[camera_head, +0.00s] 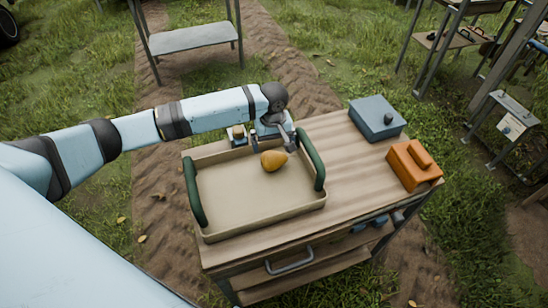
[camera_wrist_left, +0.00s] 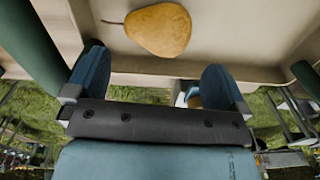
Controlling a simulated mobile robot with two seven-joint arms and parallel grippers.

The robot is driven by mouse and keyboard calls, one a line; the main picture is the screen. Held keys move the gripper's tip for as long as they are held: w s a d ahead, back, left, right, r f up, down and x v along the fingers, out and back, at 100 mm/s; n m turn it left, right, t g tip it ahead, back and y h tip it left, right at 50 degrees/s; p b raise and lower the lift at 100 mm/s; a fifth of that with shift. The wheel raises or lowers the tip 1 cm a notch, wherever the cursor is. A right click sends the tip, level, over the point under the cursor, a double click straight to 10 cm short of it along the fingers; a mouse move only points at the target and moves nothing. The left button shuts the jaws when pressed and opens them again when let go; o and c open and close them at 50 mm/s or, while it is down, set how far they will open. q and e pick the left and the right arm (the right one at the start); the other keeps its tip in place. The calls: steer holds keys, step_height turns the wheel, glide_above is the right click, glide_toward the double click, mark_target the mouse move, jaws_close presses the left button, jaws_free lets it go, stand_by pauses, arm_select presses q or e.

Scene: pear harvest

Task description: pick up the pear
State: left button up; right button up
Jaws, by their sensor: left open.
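A yellow-brown pear (camera_head: 272,160) lies on its side in a beige tray (camera_head: 240,205) with green handles, near the tray's far right part. My left gripper (camera_head: 275,138) is over the tray's far edge, just behind the pear. In the left wrist view the pear (camera_wrist_left: 158,30) lies beyond the two blue fingers of the left gripper (camera_wrist_left: 155,78), with its stem pointing left. The fingers are wide apart with nothing between them, and the pear looks clear of them. My right gripper is not in view.
The tray stands on a wooden cart top (camera_head: 345,165). A blue-grey box (camera_head: 376,118) and an orange case (camera_head: 413,165) stand to its right. A small blue and orange item (camera_head: 237,136) is behind the tray. Cart top is free between tray and boxes.

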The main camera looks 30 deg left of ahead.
mark_target(274, 161)
arm_select(q)
steer(key=f, duration=0.9)
steer(key=shift+w+d+p, duration=0.1)
steer(key=shift+d+p, duration=0.1)
steer(key=shift+p, duration=0.15)
steer(key=shift+r, duration=0.1)
steer(key=c, duration=0.8)
